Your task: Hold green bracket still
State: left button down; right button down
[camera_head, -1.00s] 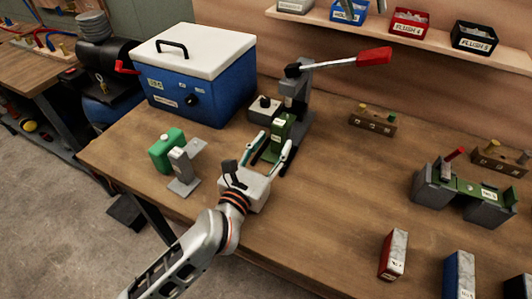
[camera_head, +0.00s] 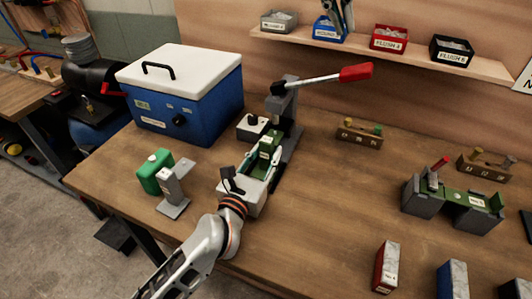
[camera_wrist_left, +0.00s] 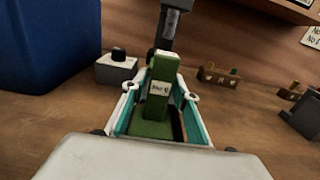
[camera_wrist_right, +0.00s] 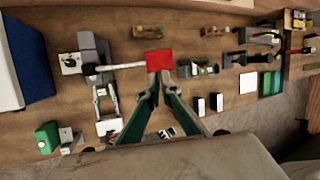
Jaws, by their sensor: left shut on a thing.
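The green bracket (camera_head: 265,152), an upright plate on a flat foot with a white label, stands at the base of the grey lever press (camera_head: 285,118). My left gripper (camera_head: 263,161) is shut on it, one finger along each side; its foot is partly hidden in the head view. In the left wrist view the bracket (camera_wrist_left: 156,100) stands upright between the teal-lined fingers. My right gripper (camera_wrist_right: 159,80) shows only in its wrist view, its fingers converging to a narrow gap near the press lever's red handle (camera_wrist_right: 159,60). Nothing clearly shows between its tips.
A blue cooler (camera_head: 185,95) stands left of the press. A green canister (camera_head: 155,172) and grey stand (camera_head: 173,190) lie left of my left gripper. A green and grey fixture (camera_head: 455,200) stands at the right.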

jog(key=w+d+m+g+y, duration=0.1)
jog(key=d+m+y, duration=0.25)
jog(key=m, duration=0.65)
jog(key=w+d+m+y, duration=0.15)
jog(key=m+y, duration=0.35)
jog(key=m, duration=0.5)
jog(key=shift+h, duration=0.25)
jog(key=shift+s+d+f, duration=0.15)
jog(key=shift+d+f, duration=0.05)
jog(key=shift+f, duration=1.3)
jog(key=shift+s+d+f, duration=0.1)
jog(key=shift+d+f, duration=0.05)
jog(key=shift+f, duration=1.3)
jog(key=shift+f, duration=3.85)
jog(key=shift+r, duration=6.15)
